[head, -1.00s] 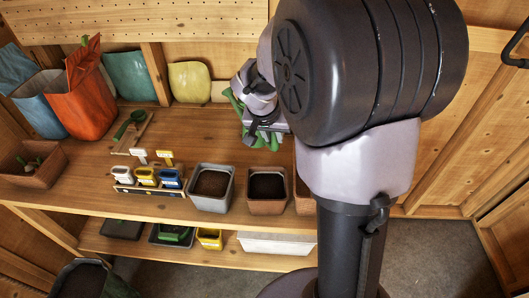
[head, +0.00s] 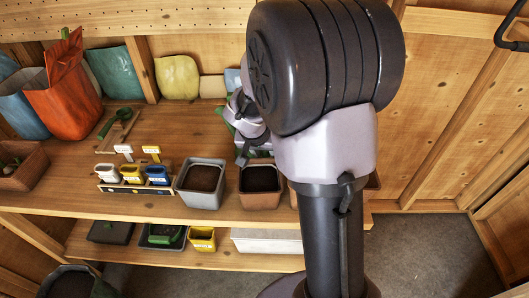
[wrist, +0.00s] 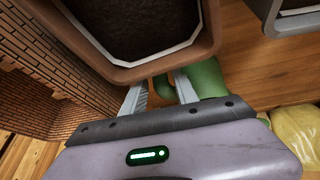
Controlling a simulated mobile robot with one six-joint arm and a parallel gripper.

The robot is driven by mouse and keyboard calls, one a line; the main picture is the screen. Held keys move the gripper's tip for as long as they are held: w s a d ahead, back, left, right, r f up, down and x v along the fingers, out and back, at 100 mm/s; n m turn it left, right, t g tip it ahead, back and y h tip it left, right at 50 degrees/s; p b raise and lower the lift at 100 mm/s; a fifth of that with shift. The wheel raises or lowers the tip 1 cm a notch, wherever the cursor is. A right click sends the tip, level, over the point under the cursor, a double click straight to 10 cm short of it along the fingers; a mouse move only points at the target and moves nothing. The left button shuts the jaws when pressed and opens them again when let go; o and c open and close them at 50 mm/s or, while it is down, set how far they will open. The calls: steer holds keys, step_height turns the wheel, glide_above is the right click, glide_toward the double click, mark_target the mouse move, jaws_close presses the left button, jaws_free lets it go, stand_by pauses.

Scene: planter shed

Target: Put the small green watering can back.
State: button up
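My gripper (wrist: 161,90) is low over the back of the bench, its two fingers apart in the wrist view. A smooth green object (wrist: 207,78), probably the small green watering can, lies just beyond the fingers. Part of it shows in the gap, beside the right finger; nothing visibly spans both fingers. My arm hides the rest, so I cannot make out a spout or handle.
A brown pot of soil (wrist: 150,68) is close in front of the fingers. A grey pot (head: 201,203) stands to its left. A brick-patterned surface (wrist: 60,75) is close on the left in the wrist view. A yellow bag (head: 178,77) leans at the back. Bench left of the gripper is partly clear.

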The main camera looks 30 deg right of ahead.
steer(key=shift+o, duration=0.2)
steer(key=shift+r, duration=0.15)
steer(key=p+v, duration=0.5)
steer(key=v, duration=0.6)
steer(key=s+a+r+n+t+y, duration=0.1)
steer(key=s+a+r+n+y, duration=0.1)
steer(key=s+a+r, duration=0.3)
steer(key=s+a+r+n+t+y, duration=0.1)
steer(key=s+a+r, duration=0.4)
steer(key=s+a, duration=0.7)
steer(key=s+t+y, duration=0.1)
steer(key=y, duration=0.1)
steer(key=shift+s+n+y, duration=0.3)
steer(key=shift+n+y, duration=0.1)
